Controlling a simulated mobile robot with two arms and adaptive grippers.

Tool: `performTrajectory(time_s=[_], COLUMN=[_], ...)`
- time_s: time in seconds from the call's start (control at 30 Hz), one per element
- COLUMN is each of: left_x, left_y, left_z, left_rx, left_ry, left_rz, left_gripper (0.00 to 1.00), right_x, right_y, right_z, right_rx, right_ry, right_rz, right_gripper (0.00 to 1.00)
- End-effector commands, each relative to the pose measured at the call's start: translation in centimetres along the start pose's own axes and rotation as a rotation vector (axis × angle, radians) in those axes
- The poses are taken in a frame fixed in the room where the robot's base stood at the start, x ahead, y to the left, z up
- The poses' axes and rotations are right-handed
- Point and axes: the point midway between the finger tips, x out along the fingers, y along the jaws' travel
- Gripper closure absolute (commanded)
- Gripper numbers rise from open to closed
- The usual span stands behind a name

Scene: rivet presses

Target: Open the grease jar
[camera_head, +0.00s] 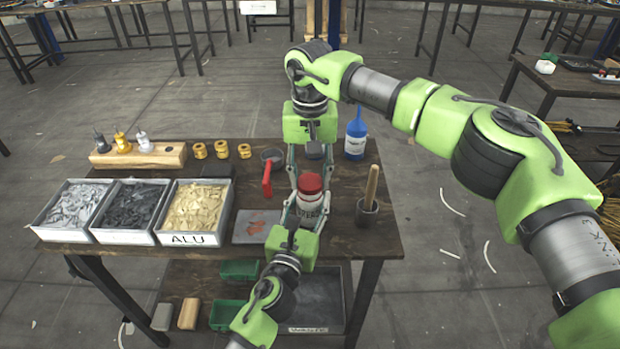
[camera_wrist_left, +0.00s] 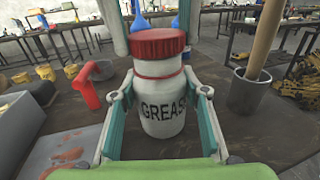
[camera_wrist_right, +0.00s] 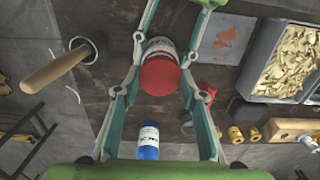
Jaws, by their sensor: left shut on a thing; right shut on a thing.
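The white grease jar (camera_head: 309,207) with its red lid (camera_head: 310,183) stands upright on the dark workbench (camera_head: 345,235). The lid sits on the jar. My left gripper (camera_head: 308,212) is shut around the jar's body from the front; the left wrist view shows the label "GREASE" on the jar (camera_wrist_left: 163,108) between its fingers. My right gripper (camera_head: 309,178) comes down from above and is shut on the red lid, which shows between its fingers in the right wrist view (camera_wrist_right: 160,76).
A red-handled tool (camera_head: 267,178) stands just left of the jar, and a grey cup with a wooden handle (camera_head: 368,205) to its right. A blue bottle (camera_head: 356,135) is behind.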

Motion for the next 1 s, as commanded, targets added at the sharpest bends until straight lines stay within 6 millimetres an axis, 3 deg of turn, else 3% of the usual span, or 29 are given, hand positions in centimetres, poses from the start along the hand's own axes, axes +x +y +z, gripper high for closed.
performTrajectory(time_s=[0.63,1.0], left_x=[0.0,0.0], left_y=[0.0,0.0], left_z=[-0.1,-0.1], left_rx=[0.000,0.000], left_ry=[0.001,0.001], left_rz=[0.000,0.000], left_gripper=[1.00,1.00], right_x=[-1.2,-4.9], right_y=[0.0,0.0], right_z=[0.0,0.0], right_rx=[0.000,-0.001], right_ry=[0.001,0.001], right_rz=[-0.001,0.000], right_gripper=[0.88,0.88])
